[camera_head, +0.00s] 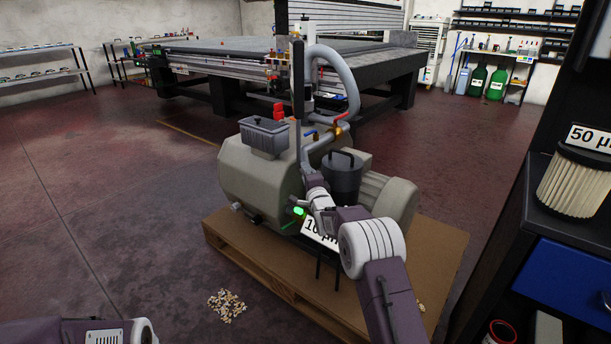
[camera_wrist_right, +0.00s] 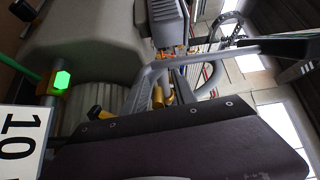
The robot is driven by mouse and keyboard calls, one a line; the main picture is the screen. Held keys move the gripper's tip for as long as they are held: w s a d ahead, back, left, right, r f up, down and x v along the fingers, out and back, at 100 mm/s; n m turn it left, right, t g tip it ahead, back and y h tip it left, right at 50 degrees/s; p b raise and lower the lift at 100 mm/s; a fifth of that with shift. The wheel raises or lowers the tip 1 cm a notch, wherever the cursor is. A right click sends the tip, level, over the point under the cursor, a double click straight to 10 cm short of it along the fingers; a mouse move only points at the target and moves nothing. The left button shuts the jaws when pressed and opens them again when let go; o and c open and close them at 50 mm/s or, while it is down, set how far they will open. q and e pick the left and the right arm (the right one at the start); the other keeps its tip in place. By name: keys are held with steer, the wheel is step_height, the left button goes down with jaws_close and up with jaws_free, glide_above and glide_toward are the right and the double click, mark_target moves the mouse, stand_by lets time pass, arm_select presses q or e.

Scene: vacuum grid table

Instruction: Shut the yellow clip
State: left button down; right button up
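A grey-beige pump (camera_head: 245,180) stands on a wooden pallet, with a dark lidded canister (camera_head: 342,178) at its middle. My right gripper (camera_head: 308,188) is at the canister's left side, among the pump's fittings. Its fingers are too small and covered to show their opening. In the right wrist view, a small yellow piece (camera_wrist_right: 95,112) shows beside a dark panel, partly hidden; I cannot tell for sure that it is the clip or how it is set. A brass-yellow fitting (camera_wrist_right: 158,97) lies further right there. My left arm shows at the bottom left, its gripper outside the picture.
An upright rod with a black grip (camera_head: 298,82) and a grey hose (camera_head: 345,75) rise close to my right gripper. A green light (camera_head: 299,211) and a 10 µm label (camera_head: 318,233) are below it. A pleated filter (camera_head: 575,180) stands on the right cabinet. Open floor lies left.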

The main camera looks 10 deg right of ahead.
steer(key=shift+s, duration=0.1)
steer(key=s, duration=0.9)
stand_by(0.3)
